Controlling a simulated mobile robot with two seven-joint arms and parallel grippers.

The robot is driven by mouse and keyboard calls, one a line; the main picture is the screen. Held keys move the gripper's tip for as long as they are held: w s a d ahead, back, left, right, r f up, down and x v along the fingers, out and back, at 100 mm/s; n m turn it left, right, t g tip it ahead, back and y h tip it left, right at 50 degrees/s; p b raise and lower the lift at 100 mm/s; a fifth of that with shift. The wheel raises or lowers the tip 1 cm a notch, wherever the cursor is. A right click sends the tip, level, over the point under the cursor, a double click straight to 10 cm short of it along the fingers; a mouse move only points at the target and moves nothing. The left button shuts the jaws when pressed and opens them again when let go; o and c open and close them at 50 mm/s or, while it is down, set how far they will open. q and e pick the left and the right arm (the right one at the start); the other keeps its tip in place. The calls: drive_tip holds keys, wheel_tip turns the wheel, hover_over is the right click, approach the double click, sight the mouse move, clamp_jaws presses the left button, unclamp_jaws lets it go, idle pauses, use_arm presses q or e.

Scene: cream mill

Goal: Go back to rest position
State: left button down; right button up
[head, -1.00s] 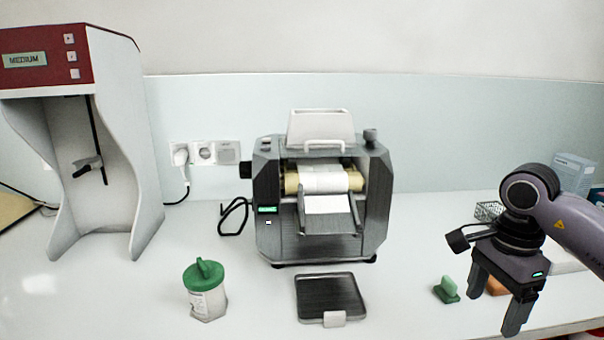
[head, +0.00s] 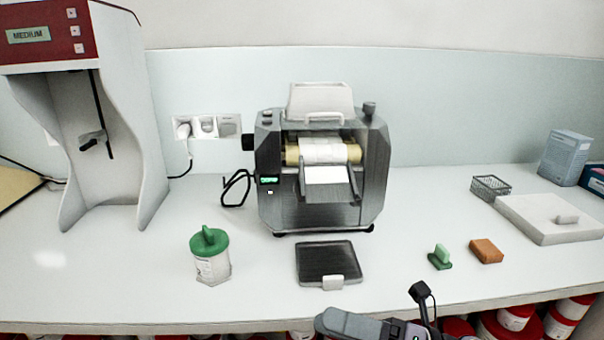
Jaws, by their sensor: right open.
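My right gripper (head: 345,325) is at the bottom edge, in front of the worktop's front edge. Only part of it shows, with a grey finger pointing left and a small black camera on a stalk. It is open, holds nothing visible and is apart from the objects on the worktop. Its lower part is cut off by the frame. My left gripper is not in view.
On the worktop (head: 400,270) stand the mill (head: 325,200), a black tray (head: 327,262), a green-lidded jar (head: 211,258), a green-handled piece (head: 440,257), an orange block (head: 486,251) and a tall machine (head: 120,120). Red-and-white containers (head: 515,318) are below.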

drive_tip(key=d+f+m+t+h, duration=0.5)
drive_tip(key=f+m+t+h, duration=0.15)
drive_tip(key=m, duration=0.75)
drive_tip(key=d+f+m+t+h, duration=0.5)
drive_tip(key=f+m+t+h, duration=0.15)
drive_tip(key=m, duration=0.65)
drive_tip(key=s+d+f+m+g+h, duration=0.2)
drive_tip(key=s+f+m+g, duration=0.1)
drive_tip(key=s+f+m, duration=0.2)
drive_tip(key=s+d+f+m+g+h, duration=0.3)
drive_tip(key=s+f+m+g, duration=0.1)
drive_tip(key=s+f, duration=0.3)
wheel_tip(320, 180, down, 3)
drive_tip(key=shift+d+r+m, duration=0.15)
drive_tip(key=shift+r+m, duration=0.05)
drive_tip(key=shift+m, duration=0.6)
